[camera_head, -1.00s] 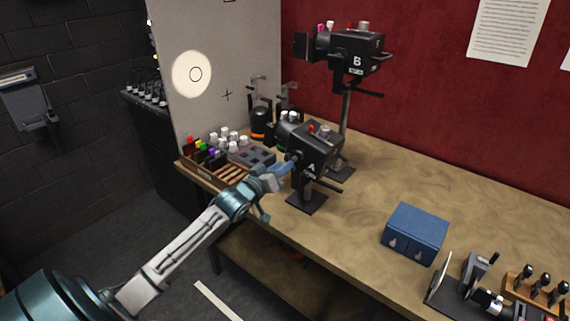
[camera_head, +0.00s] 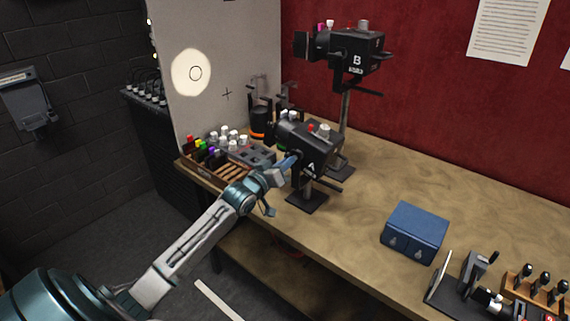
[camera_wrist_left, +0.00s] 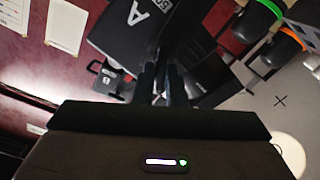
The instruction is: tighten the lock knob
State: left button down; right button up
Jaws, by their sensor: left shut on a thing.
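A black spot lamp marked A (camera_head: 312,150) stands on a short post with a flat square base on the bench. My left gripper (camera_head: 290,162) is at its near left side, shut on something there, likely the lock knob. The knob itself is hidden by the fingers. In the left wrist view the fingers (camera_wrist_left: 163,85) reach up to the black body of lamp A (camera_wrist_left: 125,28), and what they grip cannot be made out. A second lamp marked B (camera_head: 358,52) stands on a taller post behind. My right gripper is not in view.
A grey board (camera_head: 225,60) with a bright round light spot (camera_head: 192,73) stands at the left. A wooden tray (camera_head: 205,172) with several coloured pieces lies before it. A blue box (camera_head: 415,232) sits on the bench (camera_head: 350,215), clear around the lamp's right.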

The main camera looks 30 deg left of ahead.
pick_arm(q)
jog(key=shift+d+f+m+b, duration=0.1)
jog(key=shift+m+b, duration=1.75)
jog(key=shift+m, duration=2)
jog(key=shift+d+f+m+b, duration=0.15)
jog(key=shift+m+b, duration=1.75)
jog(key=shift+m, duration=2)
jog(key=shift+d+f+m+b, duration=0.1)
jog(key=shift+m+b, duration=1.75)
jog(key=shift+m, duration=2)
jog(key=c, duration=1.5)
grip_release()
jog(key=shift+r, duration=0.1)
jog(key=shift+s, duration=0.1)
